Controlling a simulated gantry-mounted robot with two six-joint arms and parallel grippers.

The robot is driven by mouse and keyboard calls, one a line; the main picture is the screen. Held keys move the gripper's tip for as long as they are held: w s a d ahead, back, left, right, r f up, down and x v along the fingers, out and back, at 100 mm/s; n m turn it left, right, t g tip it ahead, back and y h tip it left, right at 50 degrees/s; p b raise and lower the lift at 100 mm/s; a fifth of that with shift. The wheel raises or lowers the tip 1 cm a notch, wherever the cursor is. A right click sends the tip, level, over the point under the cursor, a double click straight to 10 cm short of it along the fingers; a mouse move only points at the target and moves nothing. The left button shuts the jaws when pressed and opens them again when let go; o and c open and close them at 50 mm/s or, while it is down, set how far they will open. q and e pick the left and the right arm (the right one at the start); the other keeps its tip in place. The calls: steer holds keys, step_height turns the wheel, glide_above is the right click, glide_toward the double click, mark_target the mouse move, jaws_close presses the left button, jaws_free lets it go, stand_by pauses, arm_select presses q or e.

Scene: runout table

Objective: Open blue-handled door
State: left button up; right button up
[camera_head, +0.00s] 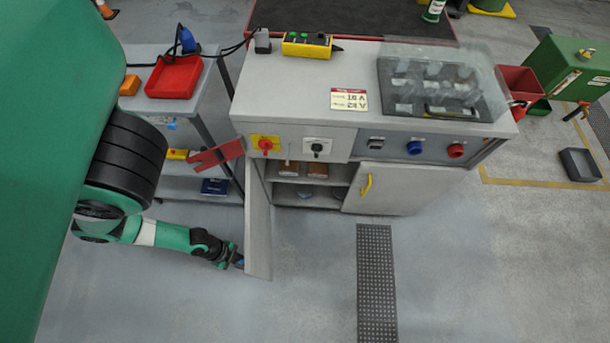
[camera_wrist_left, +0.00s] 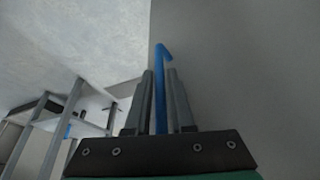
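The door with the blue handle (camera_head: 258,225) stands swung out from the left side of the cabinet, seen nearly edge-on in the head view. Its opening shows shelves with several items inside. My left gripper (camera_head: 238,261) is at the free end of this door, on its outer face. In the left wrist view the blue handle (camera_wrist_left: 160,92) runs between the two fingers of my left gripper (camera_wrist_left: 162,85), which sit close against it on both sides. In the head view the handle is mostly hidden by the gripper. My right gripper is not in view.
A shut door with a yellow handle (camera_head: 366,186) is to the right of the opening. Above are a panel with a red knob (camera_head: 265,145) and other controls. A side cart with a red tray (camera_head: 173,77) stands left. Floor in front is clear around a grate (camera_head: 376,280).

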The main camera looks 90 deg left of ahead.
arm_select(q)
steer(key=shift+o, duration=1.4)
steer(key=p+v, duration=0.6)
steer(key=v, duration=0.5)
steer(key=shift+r+p, duration=0.25)
steer(key=shift+p, duration=0.15)
steer(key=shift+s, duration=0.1)
